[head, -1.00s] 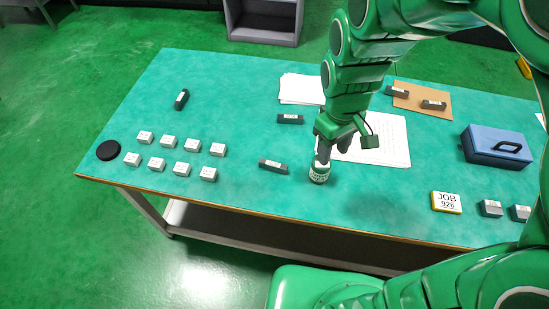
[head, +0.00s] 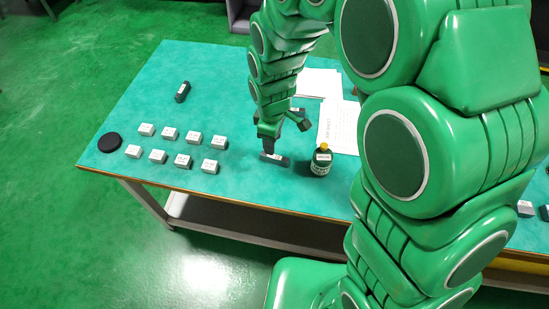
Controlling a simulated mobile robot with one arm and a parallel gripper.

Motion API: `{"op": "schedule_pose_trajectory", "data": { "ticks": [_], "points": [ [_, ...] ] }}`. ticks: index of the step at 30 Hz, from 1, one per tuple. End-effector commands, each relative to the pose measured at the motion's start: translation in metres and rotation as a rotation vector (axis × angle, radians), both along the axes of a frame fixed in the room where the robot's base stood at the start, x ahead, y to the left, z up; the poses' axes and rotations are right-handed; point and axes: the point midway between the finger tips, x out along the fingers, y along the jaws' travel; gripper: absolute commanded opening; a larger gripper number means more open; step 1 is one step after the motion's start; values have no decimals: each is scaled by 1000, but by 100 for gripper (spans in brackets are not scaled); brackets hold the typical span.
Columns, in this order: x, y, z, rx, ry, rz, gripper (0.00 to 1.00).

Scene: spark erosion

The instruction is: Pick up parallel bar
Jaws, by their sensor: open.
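A dark grey parallel bar (head: 281,160) with a white label lies on the teal table near its front edge, left of a bottle. My gripper (head: 267,150) points down right at this bar's left part, with jaws open. Whether the fingers straddle or touch the bar cannot be told. A second dark bar (head: 182,92) lies alone at the back left. A third dark bar (head: 298,111) lies behind my gripper and is partly hidden by it.
A dark bottle (head: 320,163) with a yellow cap stands close right of the near bar. Several pale labelled blocks (head: 169,134) and a black disc (head: 109,142) are at left. White sheets (head: 338,130) lie behind. My arm hides the table's right side.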

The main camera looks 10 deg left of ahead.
Motion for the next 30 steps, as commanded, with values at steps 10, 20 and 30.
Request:
{"op": "schedule_pose_trajectory", "data": {
  "ticks": [10, 20, 30],
  "points": [
    [0, 0, -24, 0, 0, -2, 49],
    [0, -2, -47, -3, 3, -1, 49],
    [1, -2, -75, -1, 1, -2, 49]
  ]
}}
